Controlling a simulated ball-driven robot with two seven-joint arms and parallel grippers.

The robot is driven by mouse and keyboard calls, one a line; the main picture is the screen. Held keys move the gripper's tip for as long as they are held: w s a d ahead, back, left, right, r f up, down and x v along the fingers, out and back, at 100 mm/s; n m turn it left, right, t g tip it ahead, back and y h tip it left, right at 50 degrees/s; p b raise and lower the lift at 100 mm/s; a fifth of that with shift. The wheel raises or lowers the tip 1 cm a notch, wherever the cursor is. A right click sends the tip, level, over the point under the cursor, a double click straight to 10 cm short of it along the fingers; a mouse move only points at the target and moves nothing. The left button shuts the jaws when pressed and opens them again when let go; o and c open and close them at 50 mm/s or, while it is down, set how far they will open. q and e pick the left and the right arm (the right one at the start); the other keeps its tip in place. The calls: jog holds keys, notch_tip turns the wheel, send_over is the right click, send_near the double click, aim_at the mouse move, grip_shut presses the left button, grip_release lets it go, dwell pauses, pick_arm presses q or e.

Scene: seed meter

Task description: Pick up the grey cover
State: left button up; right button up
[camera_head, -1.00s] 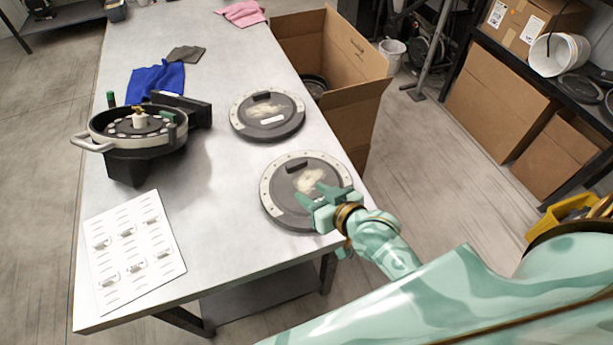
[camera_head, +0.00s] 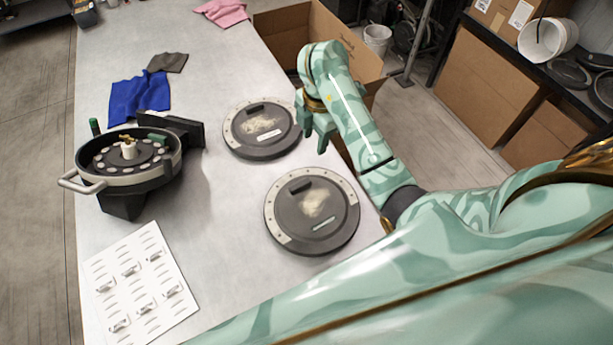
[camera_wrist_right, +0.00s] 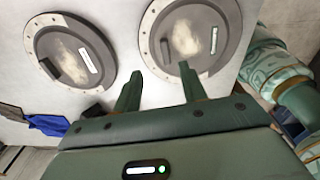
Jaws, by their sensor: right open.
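Two round dark grey covers with pale rims lie on the table, each with a dark raised handle, a pale dusty patch and a small label. The far cover (camera_head: 260,129) also shows at the left of the right wrist view (camera_wrist_right: 72,50). The near cover (camera_head: 311,212) appears at the top right of that view (camera_wrist_right: 188,38). My right gripper (camera_head: 313,130) is open and empty, just right of the far cover in the head view. In the wrist view its fingers (camera_wrist_right: 160,92) are apart, one overlapping the near cover's edge. My left gripper is out of view.
A seed meter housing (camera_head: 126,158) with a handle stands at the table's left. A white sheet with small parts (camera_head: 140,283) lies in front of it. Blue (camera_head: 140,97) and pink cloths (camera_head: 222,12) lie farther back. An open cardboard box (camera_head: 285,38) stands beyond the table's right edge.

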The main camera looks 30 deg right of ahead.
jog(key=a+f+y+b, duration=0.1)
jog(key=a, duration=0.1)
jog(key=b, duration=0.4)
send_over(300, 184)
jog(key=d, duration=0.1)
notch_tip(300, 184, down, 9)
jog(key=shift+w+r, duration=0.1)
jog(key=shift+w, duration=0.05)
jog(key=f, duration=0.2)
jog(key=f+b, duration=0.1)
jog(key=f, duration=0.2)
jog(key=shift+a+f, duration=0.3)
jog(key=shift+a, duration=0.1)
jog(key=shift+r, duration=0.1)
grip_shut()
